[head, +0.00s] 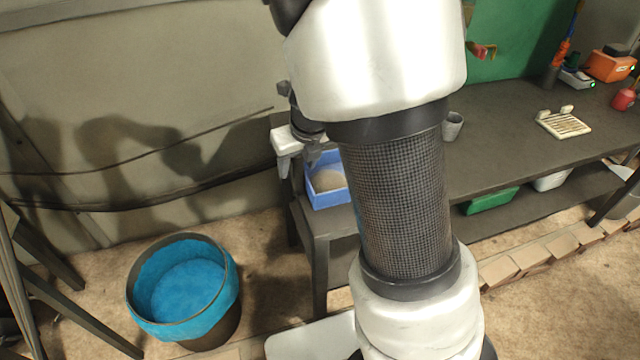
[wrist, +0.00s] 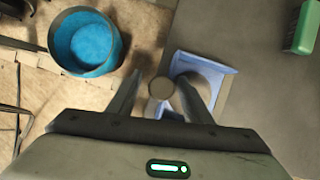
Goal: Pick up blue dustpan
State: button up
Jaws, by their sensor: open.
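The blue dustpan (head: 330,197) sits at the left end of the dark bench in the head view, partly hidden behind my arm. In the wrist view the dustpan (wrist: 225,68) lies ahead of the fingers, right of the middle, over the bench edge area. My gripper (wrist: 161,76) is open, its two fingers apart. A round brownish end and a pale blue piece, perhaps the dustpan's handle, show between the fingers; I cannot tell if they touch. In the head view my gripper (head: 305,148) is beside the dustpan, at its upper left.
A dark bin with a blue liner (head: 185,285) stands on the floor left of the bench (head: 490,165). A grey cup (head: 452,126), a cream slatted dish (head: 564,124) and an orange box (head: 610,66) are on the bench. A green bin (head: 490,201) is on the lower shelf.

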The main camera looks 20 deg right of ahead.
grip_shut()
dwell(0.4)
